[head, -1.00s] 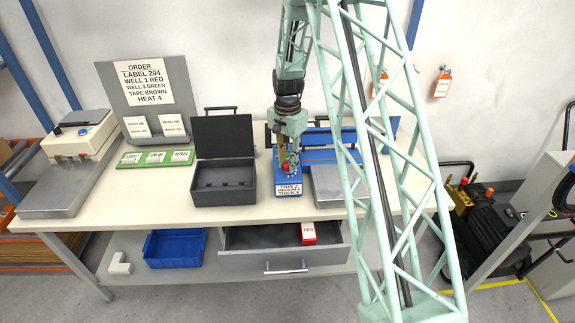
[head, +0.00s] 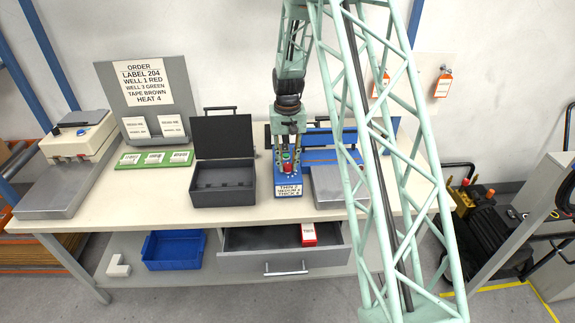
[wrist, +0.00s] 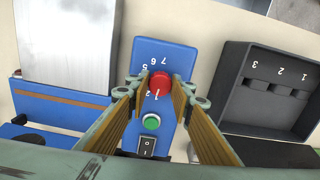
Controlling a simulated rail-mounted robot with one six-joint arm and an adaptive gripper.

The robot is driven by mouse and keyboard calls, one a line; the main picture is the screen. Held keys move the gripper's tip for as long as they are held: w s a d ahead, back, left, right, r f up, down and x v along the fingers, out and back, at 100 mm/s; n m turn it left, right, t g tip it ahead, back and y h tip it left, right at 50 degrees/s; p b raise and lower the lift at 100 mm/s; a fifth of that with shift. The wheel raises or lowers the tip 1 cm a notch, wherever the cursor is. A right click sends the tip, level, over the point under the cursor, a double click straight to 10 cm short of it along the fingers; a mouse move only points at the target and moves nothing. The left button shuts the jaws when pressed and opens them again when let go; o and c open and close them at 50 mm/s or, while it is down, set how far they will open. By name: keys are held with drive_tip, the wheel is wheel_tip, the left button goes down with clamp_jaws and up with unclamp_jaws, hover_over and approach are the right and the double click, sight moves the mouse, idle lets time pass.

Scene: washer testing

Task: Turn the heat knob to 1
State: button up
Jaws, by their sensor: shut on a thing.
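The heat knob (wrist: 159,82) is a red round knob on a blue control panel (wrist: 178,48), with white numbers around it. In the wrist view the fingers of my gripper (wrist: 162,86) stand on either side of the knob and are shut on it. I cannot tell clearly which number the knob points at. In the head view my gripper (head: 288,150) is over the blue machine, whose front label (head: 289,190) shows.
A green button (wrist: 151,122) and a black rocker switch (wrist: 146,146) sit beside the knob. An open dark case (head: 223,178) stands left of the machine. A grey metal plate (head: 334,187) is at its right. An open drawer (head: 250,240) hangs below.

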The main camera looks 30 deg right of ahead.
sight(288, 165)
drive_tip(key=shift+n, duration=0.9)
drive_tip(key=o, duration=0.9)
drive_tip(key=shift+c, duration=0.2)
drive_tip(key=shift+r, duration=0.15)
wheel_tip(288, 165, up, 12)
idle(0.7)
